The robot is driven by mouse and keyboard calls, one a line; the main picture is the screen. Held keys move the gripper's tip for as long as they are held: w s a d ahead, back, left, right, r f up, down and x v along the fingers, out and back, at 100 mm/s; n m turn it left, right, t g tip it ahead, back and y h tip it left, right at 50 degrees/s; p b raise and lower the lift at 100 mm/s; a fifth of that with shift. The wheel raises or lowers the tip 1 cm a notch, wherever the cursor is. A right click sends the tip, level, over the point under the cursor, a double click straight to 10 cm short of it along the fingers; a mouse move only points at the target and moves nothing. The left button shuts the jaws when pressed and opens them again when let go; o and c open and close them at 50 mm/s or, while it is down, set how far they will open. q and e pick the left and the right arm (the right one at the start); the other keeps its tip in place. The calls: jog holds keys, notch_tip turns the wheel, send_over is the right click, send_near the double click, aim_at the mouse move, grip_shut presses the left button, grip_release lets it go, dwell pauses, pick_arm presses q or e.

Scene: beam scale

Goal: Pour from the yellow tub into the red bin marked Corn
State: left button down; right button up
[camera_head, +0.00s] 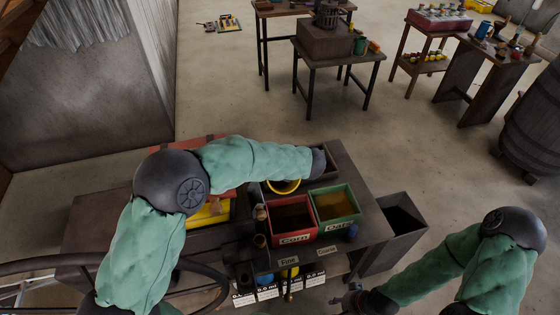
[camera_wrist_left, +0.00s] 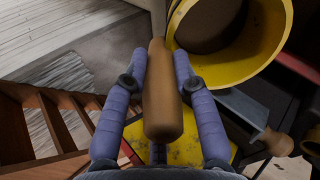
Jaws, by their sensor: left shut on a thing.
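My left gripper (camera_wrist_left: 160,62) is shut on a brown wooden handle (camera_wrist_left: 163,95), with a purple-grey finger on each side. The yellow tub (camera_wrist_left: 258,70) is right beside it, tilted, with its round mouth showing and a dark brown inside. Whether the handle joins the tub is not clear. In the head view the tub (camera_head: 283,187) shows only partly below my left forearm, which hides that gripper's fingers. It is just behind the red bin marked Corn (camera_head: 293,239), which is open and holds something brown. My right gripper (camera_head: 350,301) is low at the bottom, its fingers unclear.
A green bin marked Oats (camera_head: 335,221) stands right of the red bin. A dark open box (camera_head: 400,215) stands off the bench's right side. Small cups and a blue item (camera_head: 353,232) sit near the bins. Other tables and a barrel (camera_head: 535,120) stand farther back.

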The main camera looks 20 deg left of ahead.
pick_arm(q)
jog(key=shift+s+d+f+t+y+b, duration=0.6)
jog(key=shift+s+d+f+b, duration=0.05)
jog(key=shift+b, duration=2.7)
jog(key=shift+r+p, duration=0.2)
jog(key=shift+p, duration=0.1)
jog(key=shift+s+a+f+p, duration=0.2)
jog(key=shift+s+a+p, duration=0.1)
jog(key=shift+s+d+r+t+y+b, duration=0.3)
jog(key=shift+s+d+t+y+b, duration=0.4)
jog(key=shift+s+d+t+b, duration=0.1)
dwell(0.3)
jog(key=shift+s+d+t+y+b, duration=0.4)
jog(key=shift+s+d+t+y, duration=0.15)
jog(key=shift+s+d, duration=0.2)
dwell(2.2)
